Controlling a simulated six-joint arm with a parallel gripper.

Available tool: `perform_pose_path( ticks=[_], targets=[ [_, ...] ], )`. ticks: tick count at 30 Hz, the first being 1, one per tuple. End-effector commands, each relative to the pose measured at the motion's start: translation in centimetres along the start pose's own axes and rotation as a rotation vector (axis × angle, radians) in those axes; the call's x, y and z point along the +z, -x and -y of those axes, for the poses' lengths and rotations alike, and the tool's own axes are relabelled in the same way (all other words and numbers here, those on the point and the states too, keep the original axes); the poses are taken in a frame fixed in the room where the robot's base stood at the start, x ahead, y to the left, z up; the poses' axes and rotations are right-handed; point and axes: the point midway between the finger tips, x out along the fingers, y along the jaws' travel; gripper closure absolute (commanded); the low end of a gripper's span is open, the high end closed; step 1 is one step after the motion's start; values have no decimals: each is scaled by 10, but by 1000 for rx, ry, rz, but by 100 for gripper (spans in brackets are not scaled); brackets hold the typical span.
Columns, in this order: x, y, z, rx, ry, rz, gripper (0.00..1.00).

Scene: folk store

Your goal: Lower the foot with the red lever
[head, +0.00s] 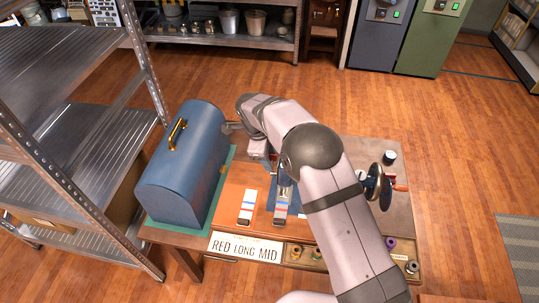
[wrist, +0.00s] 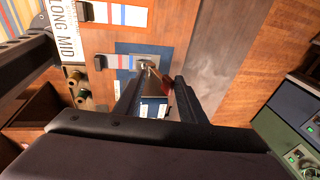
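The red lever (wrist: 168,84) shows in the wrist view as a small red piece beside the inner side of the right-hand finger; I cannot tell if they touch. My gripper (wrist: 158,92) is open, with its two dark fingers apart on either side of a metal part. A metal foot and plate (wrist: 147,63) sit just beyond the fingertips, over a dark blue patch. In the head view my arm covers most of the machine; its dark handwheel (head: 376,183) shows at the right, and the lever is hidden.
A blue domed case (head: 184,165) stands left on the table. A card (head: 245,248) reads "RED LONG MID". Two striped cards (head: 247,205) lie on the orange-brown board. Spools (head: 316,254) stand along the front edge. A metal shelf (head: 95,132) is close at the left.

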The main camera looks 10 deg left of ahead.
Motion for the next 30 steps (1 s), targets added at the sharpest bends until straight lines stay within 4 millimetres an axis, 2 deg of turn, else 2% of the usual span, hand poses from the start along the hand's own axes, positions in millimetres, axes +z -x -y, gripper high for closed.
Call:
perform_pose_path(
  ticks=[30],
  targets=[
    [-1,4,-20,0,-1,0,64]
  ],
)
